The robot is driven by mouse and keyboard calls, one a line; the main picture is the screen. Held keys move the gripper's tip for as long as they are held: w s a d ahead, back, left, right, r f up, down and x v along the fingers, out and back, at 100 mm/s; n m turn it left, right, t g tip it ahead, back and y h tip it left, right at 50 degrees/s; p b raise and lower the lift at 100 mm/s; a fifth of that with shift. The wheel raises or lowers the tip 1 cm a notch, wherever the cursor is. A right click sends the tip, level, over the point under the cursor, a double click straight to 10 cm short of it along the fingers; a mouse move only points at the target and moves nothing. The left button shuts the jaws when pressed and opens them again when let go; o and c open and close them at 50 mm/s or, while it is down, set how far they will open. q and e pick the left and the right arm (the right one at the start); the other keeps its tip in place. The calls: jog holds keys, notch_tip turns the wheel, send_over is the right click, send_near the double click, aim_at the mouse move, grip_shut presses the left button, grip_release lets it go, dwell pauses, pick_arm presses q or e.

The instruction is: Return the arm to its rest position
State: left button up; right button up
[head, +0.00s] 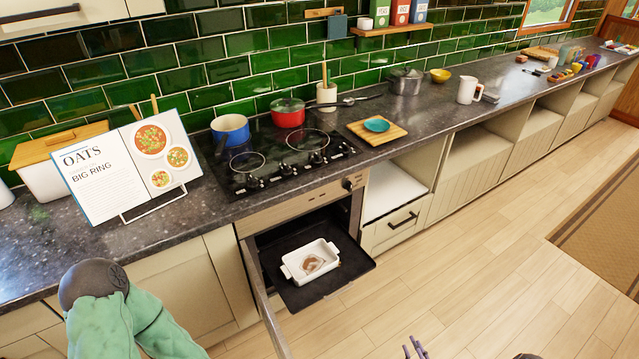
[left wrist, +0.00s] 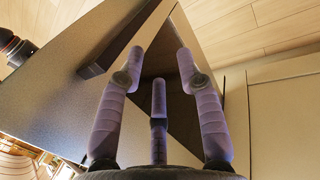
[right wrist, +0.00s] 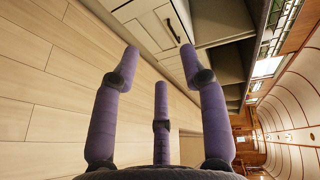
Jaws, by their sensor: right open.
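My right gripper (head: 415,347) shows as purple fingertips at the bottom edge of the head view, over the floor. In the right wrist view its three fingers (right wrist: 160,62) are spread, with nothing between them. My left arm comes in at the bottom left of the head view; its gripper is out of that view. In the left wrist view the left gripper's fingers (left wrist: 160,62) are spread and empty, in front of a large flat panel with a dark bar. I cannot tell how far the fingers are from it.
The oven door (head: 265,305) stands open, sticking out from the counter. A white baking dish (head: 311,262) with food in it sits on the dark tray (head: 352,262). A cookbook (head: 128,165) stands on the counter (head: 110,240).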

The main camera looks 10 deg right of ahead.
jog(key=w+a+n+g+y+b, duration=0.35)
jog(key=a+n+g, duration=0.45)
jog(key=a, duration=1)
jog(key=s+a+r+n+g+b, duration=0.1)
jog(key=s+a+r+n+g, duration=0.1)
jog(key=s+a, duration=0.4)
jog(key=s+a+r+n+g+b, duration=0.1)
jog(key=s+a+r+n+g, duration=0.2)
jog(key=s, duration=0.6)
jog(key=a+n+g, duration=0.1)
jog(key=a+g, duration=0.1)
jog(key=a, duration=0.1)
jog(key=shift+r+g, duration=0.3)
jog(key=shift+r, duration=0.05)
